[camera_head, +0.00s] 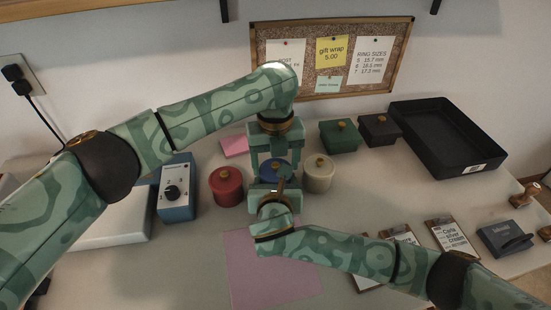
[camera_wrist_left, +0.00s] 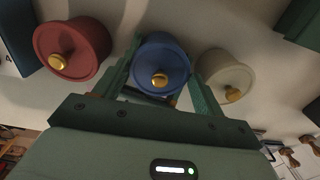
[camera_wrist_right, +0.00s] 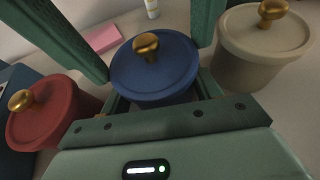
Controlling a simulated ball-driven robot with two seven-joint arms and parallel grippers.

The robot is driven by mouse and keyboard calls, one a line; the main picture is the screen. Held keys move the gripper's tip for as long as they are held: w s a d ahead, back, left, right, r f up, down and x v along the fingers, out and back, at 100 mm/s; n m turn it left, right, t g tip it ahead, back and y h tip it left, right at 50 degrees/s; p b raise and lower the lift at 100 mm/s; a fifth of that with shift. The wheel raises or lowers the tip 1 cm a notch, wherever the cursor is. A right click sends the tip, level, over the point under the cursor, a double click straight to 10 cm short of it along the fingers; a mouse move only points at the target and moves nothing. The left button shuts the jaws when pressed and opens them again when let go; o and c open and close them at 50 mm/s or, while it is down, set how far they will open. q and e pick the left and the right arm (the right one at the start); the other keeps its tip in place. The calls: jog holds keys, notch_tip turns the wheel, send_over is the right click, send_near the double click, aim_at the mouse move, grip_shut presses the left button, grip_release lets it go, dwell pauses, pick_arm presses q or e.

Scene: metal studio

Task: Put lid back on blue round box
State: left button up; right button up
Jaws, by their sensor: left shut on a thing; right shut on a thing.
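The blue round box (camera_wrist_right: 152,94) and its blue lid (camera_wrist_right: 168,62) with a gold knob (camera_wrist_right: 146,46) show in the right wrist view. The lid is level over the box; I cannot tell whether a gap is between them. It also shows in the left wrist view (camera_wrist_left: 164,58) and, partly hidden, in the head view (camera_head: 268,166). My left gripper (camera_head: 271,166) comes from behind and above, its fingers closed on the lid's sides. My right gripper (camera_head: 274,186) comes from the front, low, shut on the box body; its fingertips are mostly hidden.
A red round box (camera_head: 226,188) stands close at left and a cream one (camera_head: 318,176) close at right. Green (camera_head: 339,138) and dark (camera_head: 379,131) boxes stand behind. A black tray (camera_head: 490,160) is at the back right. A pink mat (camera_head: 262,275) lies in front.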

pick_arm(q)
jog(key=shift+f, duration=0.15)
jog(key=o, duration=1)
notch_tip(320, 180, up, 8)
jog(key=shift+f, duration=0.25)
pick_arm(e)
jog(key=o, duration=1.5)
jog(key=shift+c, duration=0.2)
